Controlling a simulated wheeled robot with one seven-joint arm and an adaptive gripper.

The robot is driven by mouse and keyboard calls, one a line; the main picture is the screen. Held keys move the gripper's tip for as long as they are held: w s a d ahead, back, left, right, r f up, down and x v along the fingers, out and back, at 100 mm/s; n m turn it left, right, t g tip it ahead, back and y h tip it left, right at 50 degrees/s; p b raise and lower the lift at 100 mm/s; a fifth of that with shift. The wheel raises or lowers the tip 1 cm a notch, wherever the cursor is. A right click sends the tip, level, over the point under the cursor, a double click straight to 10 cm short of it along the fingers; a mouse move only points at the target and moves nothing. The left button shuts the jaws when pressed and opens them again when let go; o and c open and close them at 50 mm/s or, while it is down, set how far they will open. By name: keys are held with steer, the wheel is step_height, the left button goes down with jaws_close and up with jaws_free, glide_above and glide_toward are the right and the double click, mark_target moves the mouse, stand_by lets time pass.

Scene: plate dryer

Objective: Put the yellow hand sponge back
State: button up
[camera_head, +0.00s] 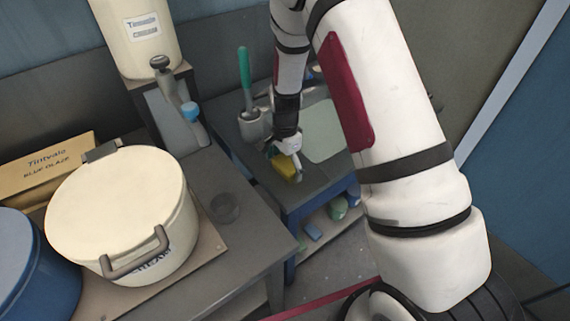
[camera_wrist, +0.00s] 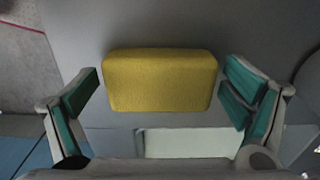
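The yellow hand sponge (camera_wrist: 160,80) lies on a grey surface in the wrist view, between the two green-padded fingers of my gripper (camera_wrist: 160,95). A gap shows on each side of it, so the fingers are open and do not touch it. In the head view the sponge (camera_head: 285,166) is on the small dark-topped bench (camera_head: 300,195), near its front, with my gripper (camera_head: 286,156) right over it. My gripper hides part of the sponge there.
A grey cup with a green-handled tool (camera_head: 244,70) stands behind left of the sponge. A pale green board (camera_head: 322,130) lies to its right. A large cream pot (camera_head: 115,215) and a small dark cup (camera_head: 225,207) stand on the left table. Several coloured items sit on a shelf below.

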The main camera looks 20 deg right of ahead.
steer(key=shift+r, duration=0.1)
step_height(320, 180, up, 12)
step_height(320, 180, up, 9)
steer(key=n+t, duration=0.1)
steer(key=n, duration=0.2)
glide_above(285, 164)
steer(key=s, duration=0.4)
steer(key=s+r+n+t, duration=0.2)
steer(key=s+r+n, duration=0.3)
steer(key=s, duration=0.6)
steer(key=s+r+n+t, duration=0.2)
steer(key=s+r+n, duration=0.4)
steer(key=s+r, duration=0.3)
steer(key=s, duration=0.3)
steer(key=shift+d+b, duration=0.25)
steer(key=shift+b, duration=0.05)
steer(key=shift+w+r, duration=0.1)
steer(key=shift+c, duration=0.6)
